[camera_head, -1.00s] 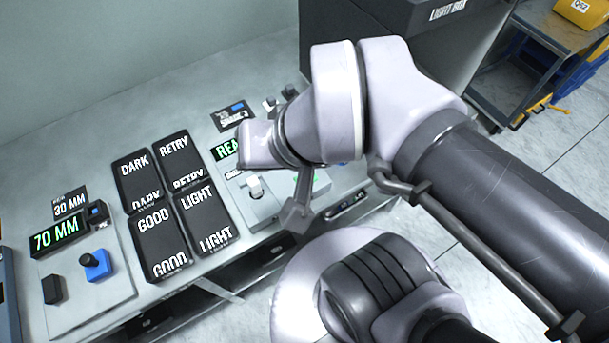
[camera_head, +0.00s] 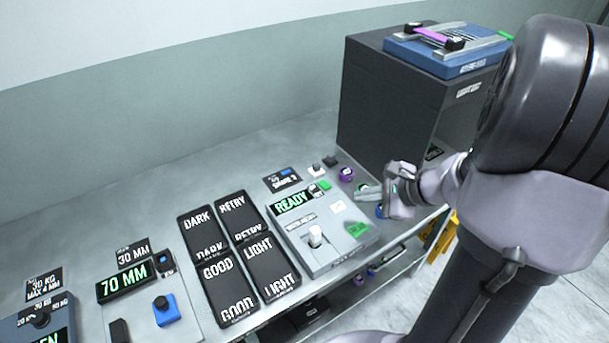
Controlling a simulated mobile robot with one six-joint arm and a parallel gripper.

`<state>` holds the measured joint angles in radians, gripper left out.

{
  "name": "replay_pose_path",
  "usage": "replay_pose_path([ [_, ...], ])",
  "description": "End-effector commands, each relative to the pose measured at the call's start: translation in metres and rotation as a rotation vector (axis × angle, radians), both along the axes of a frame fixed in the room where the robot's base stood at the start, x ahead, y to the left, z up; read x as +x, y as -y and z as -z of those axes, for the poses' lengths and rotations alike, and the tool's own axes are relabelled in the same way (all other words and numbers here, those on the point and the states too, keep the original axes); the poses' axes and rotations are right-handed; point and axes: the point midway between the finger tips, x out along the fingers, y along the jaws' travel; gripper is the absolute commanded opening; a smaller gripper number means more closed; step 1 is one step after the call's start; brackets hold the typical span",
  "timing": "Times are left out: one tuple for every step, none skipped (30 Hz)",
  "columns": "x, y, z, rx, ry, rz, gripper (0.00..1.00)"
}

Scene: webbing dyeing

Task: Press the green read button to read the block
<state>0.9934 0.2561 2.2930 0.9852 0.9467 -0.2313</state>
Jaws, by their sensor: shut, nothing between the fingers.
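A grey reader device (camera_head: 305,245) stands on the bench with a lit display (camera_head: 292,202) that says READY. A green button-like part (camera_head: 358,230) with small, unreadable lettering sits at its right front. A second green part (camera_head: 324,186) is at its back; I cannot tell for certain which is the read button. A white knob (camera_head: 316,235) stands at its front. A small white square (camera_head: 339,208) lies on its top; I cannot tell if it is the block. My gripper (camera_head: 360,192) is shut and empty beside the device's right side, its fingers pointing left, apart from the green front part.
Four dark trays (camera_head: 200,219) marked DARK, RETRY, GOOD and LIGHT lie left of the device. A 70 MM display (camera_head: 125,280) and blue control (camera_head: 166,310) are further left. A dark light box (camera_head: 390,100) stands behind. Small purple parts (camera_head: 347,174) lie near my gripper.

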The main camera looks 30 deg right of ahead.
Motion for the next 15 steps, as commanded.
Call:
replay_pose_path([
  [-0.0019, 0.0076, 0.0035, 0.014, 0.001, 0.03, 0.0],
  [-0.0027, 0.0106, 0.0052, 0.019, 0.002, 0.041, 0.0],
  [-0.003, 0.0133, 0.0064, 0.024, 0.003, 0.051, 0.0],
  [-0.0032, 0.0143, 0.0068, 0.026, 0.004, 0.056, 0.0],
  [-0.0033, 0.0149, 0.007, 0.027, 0.004, 0.058, 0.0],
  [-0.0032, 0.015, 0.007, 0.027, 0.004, 0.059, 0.0],
  [-0.0032, 0.0148, 0.0069, 0.027, 0.004, 0.058, 0.0],
  [-0.0031, 0.0146, 0.007, 0.026, 0.004, 0.057, 0.0],
  [-0.0031, 0.0145, 0.0069, 0.026, 0.004, 0.057, 0.0],
  [-0.0031, 0.0144, 0.0069, 0.027, 0.003, 0.056, 0.0],
  [-0.0031, 0.0143, 0.0069, 0.026, 0.004, 0.056, 0.0],
  [-0.0031, 0.0141, 0.0069, 0.026, 0.004, 0.056, 0.0],
  [-0.0031, 0.0141, 0.0072, 0.026, 0.004, 0.056, 0.0],
  [-0.0031, 0.0141, 0.0077, 0.026, 0.004, 0.056, 0.0],
  [-0.0031, 0.014, 0.0089, 0.025, 0.004, 0.055, 0.0],
])
